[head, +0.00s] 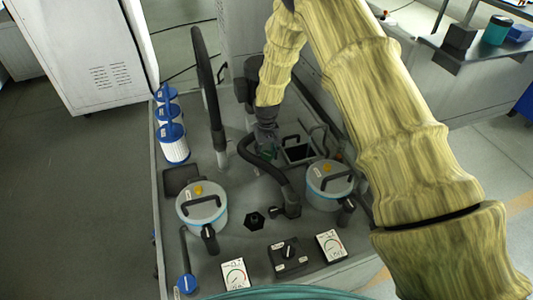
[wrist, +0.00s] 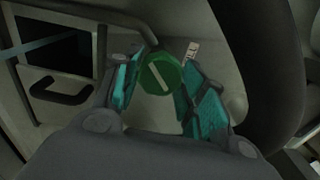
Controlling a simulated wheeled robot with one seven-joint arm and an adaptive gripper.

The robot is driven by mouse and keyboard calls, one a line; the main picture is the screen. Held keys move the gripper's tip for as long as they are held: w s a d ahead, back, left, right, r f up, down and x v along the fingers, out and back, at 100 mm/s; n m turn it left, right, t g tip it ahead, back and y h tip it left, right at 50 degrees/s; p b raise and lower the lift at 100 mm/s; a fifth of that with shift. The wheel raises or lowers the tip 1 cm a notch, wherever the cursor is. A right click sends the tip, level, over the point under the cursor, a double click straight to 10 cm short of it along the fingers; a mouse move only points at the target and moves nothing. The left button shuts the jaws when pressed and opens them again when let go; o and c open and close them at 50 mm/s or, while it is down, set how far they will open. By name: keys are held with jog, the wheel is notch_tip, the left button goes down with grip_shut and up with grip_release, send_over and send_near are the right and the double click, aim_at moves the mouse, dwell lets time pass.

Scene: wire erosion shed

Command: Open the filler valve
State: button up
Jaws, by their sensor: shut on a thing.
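A round green knob (wrist: 160,74) with a pale slanted line across its face sits between the teal finger pads of my gripper (wrist: 160,88) in the wrist view. My gripper is shut on this knob. A small white tag (wrist: 191,52) stands just beside the knob; its lettering is too small to read surely. In the head view my gripper (head: 267,147) reaches down to the machine deck behind the black hose, and only a bit of green shows there.
A thick black hose (head: 277,172) curves close by my gripper. A square opening (head: 298,153) with a handled lid lies to its right. Two handled canisters (head: 203,210) (head: 329,187), gauges (head: 235,275), a black rotary switch (head: 289,251) and a blue-knobbed lever (head: 187,283) stand nearer.

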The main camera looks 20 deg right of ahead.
aim_at(266, 154)
jog(key=shift+n, duration=1)
jog(key=o, duration=1)
jog(key=shift+o, duration=0.2)
notch_tip(266, 154, up, 12)
